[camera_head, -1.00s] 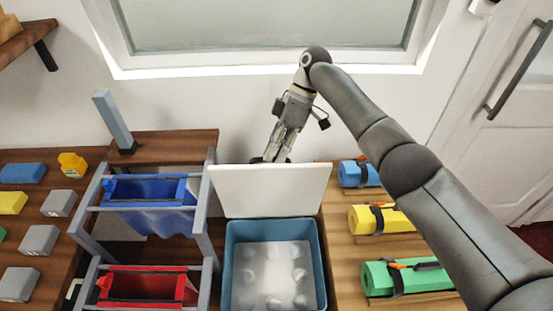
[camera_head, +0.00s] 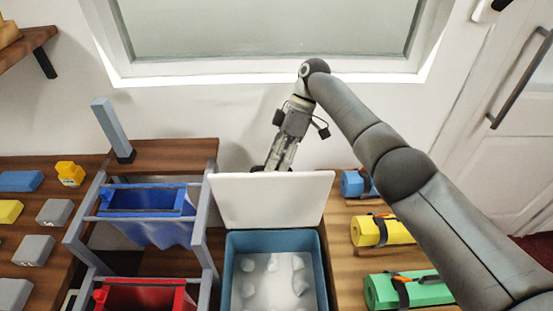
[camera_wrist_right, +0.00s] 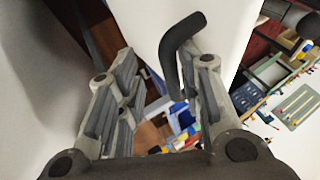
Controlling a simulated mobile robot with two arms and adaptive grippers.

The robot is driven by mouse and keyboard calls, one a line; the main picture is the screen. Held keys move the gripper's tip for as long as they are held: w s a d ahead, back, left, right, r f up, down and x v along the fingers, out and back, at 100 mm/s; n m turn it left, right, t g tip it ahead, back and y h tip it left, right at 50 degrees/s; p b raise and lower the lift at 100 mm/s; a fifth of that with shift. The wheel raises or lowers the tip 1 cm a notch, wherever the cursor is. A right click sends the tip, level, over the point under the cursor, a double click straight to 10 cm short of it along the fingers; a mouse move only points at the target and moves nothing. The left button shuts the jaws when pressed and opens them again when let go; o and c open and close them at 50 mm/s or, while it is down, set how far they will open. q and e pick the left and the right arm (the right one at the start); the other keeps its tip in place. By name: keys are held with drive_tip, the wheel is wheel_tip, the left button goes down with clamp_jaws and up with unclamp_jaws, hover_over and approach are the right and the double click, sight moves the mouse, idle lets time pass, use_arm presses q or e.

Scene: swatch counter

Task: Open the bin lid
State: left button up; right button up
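The bin (camera_head: 234,290) is blue-green and open at the top, with pale lumpy contents showing inside. Its white lid (camera_head: 272,203) stands raised, close to upright, at the bin's back edge. My right gripper (camera_head: 270,168) is behind the lid's top edge, pointing down, and the lid hides its tips. In the right wrist view its fingers (camera_wrist_right: 165,100) are spread apart. A dark bent handle (camera_wrist_right: 178,52) lies in front of the white lid (camera_wrist_right: 215,25), close to the right-hand finger; contact is unclear. My left gripper is not in view.
A grey rack with a blue bag (camera_head: 150,215) and a red bag (camera_head: 145,296) stands left of the bin. Blue, yellow (camera_head: 382,230) and green rolls lie on the wooden counter at right. A wall and window are close behind my gripper.

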drive_tip(key=shift+w+d, duration=0.1)
drive_tip(key=shift+d, duration=0.15)
wheel_tip(320, 180, up, 10)
drive_tip(key=shift+a, duration=0.2)
idle(0.4)
drive_tip(key=shift+f, duration=0.1)
idle(0.4)
